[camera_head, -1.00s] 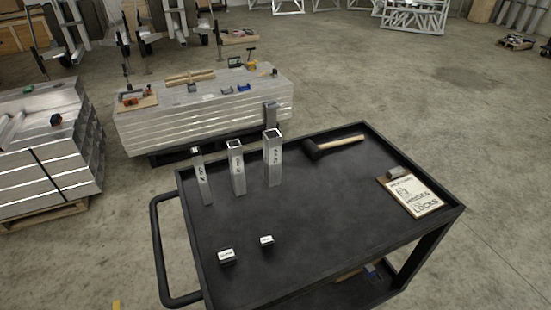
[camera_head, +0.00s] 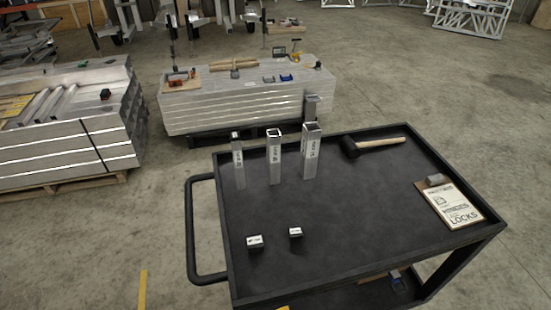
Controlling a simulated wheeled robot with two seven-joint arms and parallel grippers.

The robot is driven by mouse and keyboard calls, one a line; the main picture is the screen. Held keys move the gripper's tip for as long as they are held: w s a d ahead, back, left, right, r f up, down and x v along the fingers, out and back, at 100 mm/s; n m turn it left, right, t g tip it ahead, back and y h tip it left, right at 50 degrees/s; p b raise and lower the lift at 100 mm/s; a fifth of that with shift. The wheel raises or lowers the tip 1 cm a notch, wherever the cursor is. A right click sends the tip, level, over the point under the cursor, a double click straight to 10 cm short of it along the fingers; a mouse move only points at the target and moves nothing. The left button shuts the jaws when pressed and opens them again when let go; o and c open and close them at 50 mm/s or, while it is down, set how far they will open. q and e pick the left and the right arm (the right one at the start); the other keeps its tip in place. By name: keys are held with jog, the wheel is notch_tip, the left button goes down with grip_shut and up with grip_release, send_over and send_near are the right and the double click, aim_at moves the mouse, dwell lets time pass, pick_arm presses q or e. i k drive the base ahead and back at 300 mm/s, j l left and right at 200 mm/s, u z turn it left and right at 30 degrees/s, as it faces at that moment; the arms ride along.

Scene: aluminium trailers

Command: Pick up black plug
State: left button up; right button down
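Two small black plugs with white labels on top sit on the black cart top (camera_head: 350,215) near its front left. The left plug (camera_head: 255,242) is slightly larger in the picture, and the right plug (camera_head: 295,233) is a little farther back. They stand apart from each other and from everything else. Three upright square aluminium tubes stand behind them: a thin one (camera_head: 239,165), a middle one (camera_head: 275,160) and a thicker one (camera_head: 311,155). Neither of my grippers is in view.
A mallet (camera_head: 375,146) lies at the cart's back edge and a clipboard (camera_head: 450,204) at its right. The cart has a raised rim and a handle (camera_head: 190,230) on the left. Stacked aluminium bundles (camera_head: 235,108) stand behind it. The cart top's middle is clear.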

aim_at(295, 232)
jog(key=j+z, duration=0.25)
jog(key=j, duration=0.2)
jog(key=k+j+z, duration=0.1)
jog(key=j+z, duration=0.15)
jog(key=j, duration=0.15)
jog(key=k+j+z, duration=0.1)
jog(key=j+z, duration=0.2)
jog(key=k+j+z, duration=0.25)
jog(key=j, duration=0.2)
jog(key=k+j+z, duration=0.1)
jog(key=j+z, duration=0.15)
jog(key=j, duration=0.15)
